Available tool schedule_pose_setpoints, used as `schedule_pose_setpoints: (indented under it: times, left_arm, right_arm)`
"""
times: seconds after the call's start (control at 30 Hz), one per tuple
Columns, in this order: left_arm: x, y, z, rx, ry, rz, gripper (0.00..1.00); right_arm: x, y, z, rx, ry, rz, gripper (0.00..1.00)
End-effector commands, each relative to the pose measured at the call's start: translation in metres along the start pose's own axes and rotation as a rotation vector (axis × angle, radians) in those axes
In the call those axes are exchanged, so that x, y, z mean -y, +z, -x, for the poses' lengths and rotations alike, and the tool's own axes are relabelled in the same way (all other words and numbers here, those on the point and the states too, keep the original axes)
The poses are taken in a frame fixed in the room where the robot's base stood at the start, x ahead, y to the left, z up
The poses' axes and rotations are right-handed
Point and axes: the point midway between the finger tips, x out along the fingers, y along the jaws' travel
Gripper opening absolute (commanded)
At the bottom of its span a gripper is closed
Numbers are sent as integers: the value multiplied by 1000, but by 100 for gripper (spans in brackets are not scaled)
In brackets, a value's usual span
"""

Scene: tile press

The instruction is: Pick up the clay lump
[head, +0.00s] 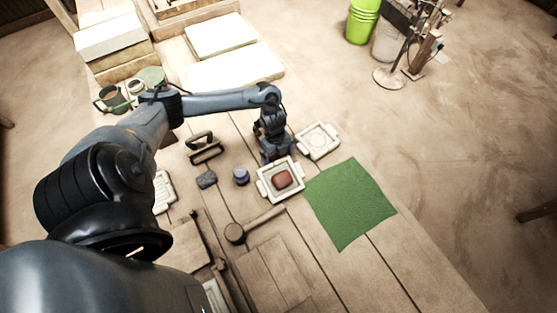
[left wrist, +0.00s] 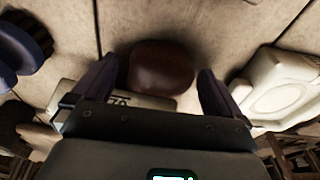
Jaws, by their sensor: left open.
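The clay lump (head: 282,179) is reddish brown and rounded. In the left wrist view the lump (left wrist: 160,68) shows between the two dark fingers of my open left gripper (left wrist: 158,88), with a narrow gap on each side. My right gripper is not in view.
A second pale mould (head: 318,140) lies behind right of the lump. A purple jar (head: 241,176) stands to its left, beside a grey block (head: 206,179). A mallet (head: 236,233) lies in front. A green mat (head: 350,205) covers the table to the right.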

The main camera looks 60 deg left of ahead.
Motion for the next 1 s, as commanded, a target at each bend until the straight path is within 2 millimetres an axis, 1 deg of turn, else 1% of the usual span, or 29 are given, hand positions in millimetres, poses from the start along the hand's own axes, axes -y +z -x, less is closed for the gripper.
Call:
schedule_pose_setpoints:
  times: [0.1,0.13,0.53,0.57,0.83,1.0]
  left_arm:
    - [0,0,0,0,0,0,100]
    - [0,0,0,0,0,0,97]
    - [0,0,1,0,0,0,36]
    - [0,0,1,0,-1,0,34]
    - [0,1,2,0,-1,0,34]
    - [1,4,8,1,-2,0,34]
  right_arm:
    - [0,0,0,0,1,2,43]
    - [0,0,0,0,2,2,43]
    - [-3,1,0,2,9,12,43]
    - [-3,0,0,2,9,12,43]
    - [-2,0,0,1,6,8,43]
    - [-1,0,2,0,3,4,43]
